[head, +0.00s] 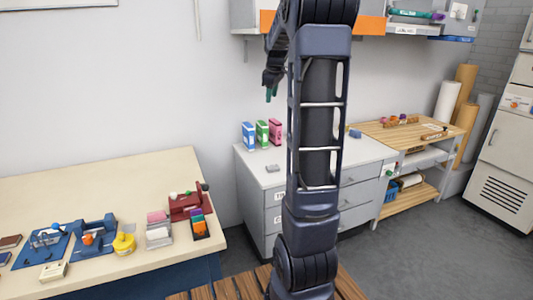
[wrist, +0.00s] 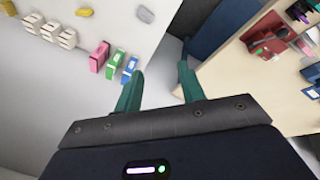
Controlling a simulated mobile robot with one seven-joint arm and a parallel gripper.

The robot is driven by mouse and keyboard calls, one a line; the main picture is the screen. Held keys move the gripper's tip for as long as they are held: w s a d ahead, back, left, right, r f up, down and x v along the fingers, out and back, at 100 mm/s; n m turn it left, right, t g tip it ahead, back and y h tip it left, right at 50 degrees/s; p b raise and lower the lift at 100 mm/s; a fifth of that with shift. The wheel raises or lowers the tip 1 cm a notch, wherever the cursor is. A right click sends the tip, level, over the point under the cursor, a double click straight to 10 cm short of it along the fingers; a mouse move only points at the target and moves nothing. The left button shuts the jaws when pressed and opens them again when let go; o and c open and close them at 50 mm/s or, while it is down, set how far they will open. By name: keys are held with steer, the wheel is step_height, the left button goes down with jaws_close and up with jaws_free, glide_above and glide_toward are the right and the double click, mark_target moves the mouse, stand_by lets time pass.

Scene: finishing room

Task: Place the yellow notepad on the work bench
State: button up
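My gripper (wrist: 160,85) is open in the wrist view, with its two teal fingers apart and nothing between them. In the head view my gripper (head: 270,92) hangs high above the grey drawer cabinet, left of my arm. I cannot clearly make out a yellow notepad. A small yellow rounded thing (wrist: 84,12) lies on the white cabinet top at the upper edge of the wrist view. My arm may hide it in the head view. The cream-topped bench (head: 75,190), likely the work bench, stands at left; its edge also shows in the wrist view (wrist: 240,85).
Blue, green and pink boxes (head: 262,133) stand on the drawer cabinet (head: 255,178) near a small grey block (head: 272,168). The cream bench's front holds blue trays, a yellow round item (head: 124,243) and a red tool (head: 188,200). Its back is clear. A wooden bench (head: 400,131) stands right.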

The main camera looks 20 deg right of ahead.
steer(key=s+a+m, duration=0.2)
steer(key=s+a, duration=0.4)
steer(key=s, duration=0.4)
steer(key=s+a+m, duration=0.2)
steer(key=s+a, duration=0.4)
steer(key=s, duration=0.4)
steer(key=s+a+f+m, duration=0.2)
steer(key=s+f, duration=0.1)
steer(key=s, duration=0.4)
steer(key=s+a+f+m, duration=0.1)
steer(key=s+a+f, duration=0.2)
steer(key=s, duration=0.4)
steer(key=shift+s+f+m+t+y, duration=0.15)
steer(key=shift+f+m+t+y, duration=0.2)
steer(key=shift+f, duration=0.45)
steer(key=shift+o, duration=0.4)
steer(key=shift+s+a+f, duration=0.1)
steer(key=shift+s+f, duration=0.15)
steer(key=shift+s, duration=0.05)
